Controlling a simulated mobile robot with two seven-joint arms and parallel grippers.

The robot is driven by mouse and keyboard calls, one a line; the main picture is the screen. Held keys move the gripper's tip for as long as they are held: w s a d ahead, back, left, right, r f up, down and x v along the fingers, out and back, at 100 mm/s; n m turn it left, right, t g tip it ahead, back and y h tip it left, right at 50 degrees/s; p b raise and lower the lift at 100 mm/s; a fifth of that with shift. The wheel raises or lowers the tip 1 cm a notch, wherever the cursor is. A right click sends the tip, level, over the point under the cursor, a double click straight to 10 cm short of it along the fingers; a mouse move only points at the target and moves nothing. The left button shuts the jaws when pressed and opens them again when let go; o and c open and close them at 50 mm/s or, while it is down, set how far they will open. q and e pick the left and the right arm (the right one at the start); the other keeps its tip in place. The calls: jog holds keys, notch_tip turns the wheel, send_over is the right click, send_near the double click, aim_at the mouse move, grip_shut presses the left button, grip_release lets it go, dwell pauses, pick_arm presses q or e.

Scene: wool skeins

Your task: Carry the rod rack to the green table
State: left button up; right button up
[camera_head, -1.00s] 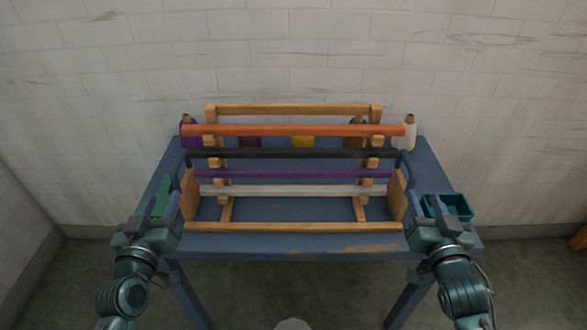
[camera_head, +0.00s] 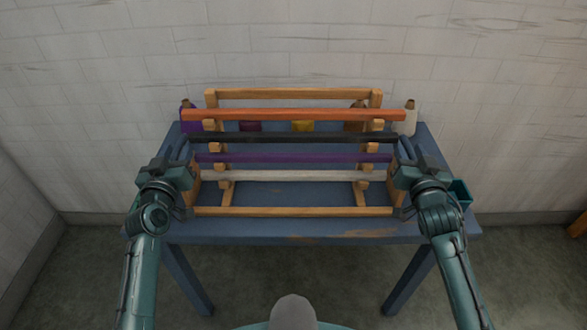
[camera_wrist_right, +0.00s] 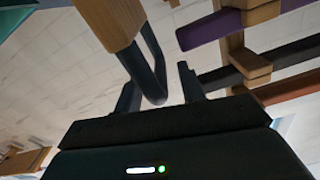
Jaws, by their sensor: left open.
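The rod rack (camera_head: 292,212) is a wooden frame standing on a blue table (camera_head: 300,229). It carries an orange rod (camera_head: 290,115), a black rod (camera_head: 290,138), a purple rod (camera_head: 290,158) and a white rod (camera_head: 290,175). My left gripper (camera_head: 183,160) is open at the rack's left side; its fingertips are hard to make out. My right gripper (camera_head: 399,161) is at the rack's right side. In the right wrist view its fingers (camera_wrist_right: 160,88) stand apart, with the rack's dark handle (camera_wrist_right: 152,62) between them. I see no green table.
Several bottles stand behind the rack, including a purple one (camera_head: 187,117) and a white one (camera_head: 405,118). A teal box (camera_head: 460,193) sits at the table's right, partly behind my right arm. A white brick wall (camera_head: 290,50) is close behind the table.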

pick_arm(q)
jog(key=shift+w, duration=0.95)
pick_arm(e)
jog(key=shift+w, duration=0.95)
pick_arm(q)
jog(key=shift+c, duration=0.4)
pick_arm(e)
jog(key=shift+c, duration=0.4)
pick_arm(q)
grip_shut()
pick_arm(e)
grip_shut()
pick_arm(q)
jog(key=shift+r, duration=0.3)
pick_arm(e)
jog(key=shift+a+r, duration=0.1)
jog(key=shift+r, duration=0.15)
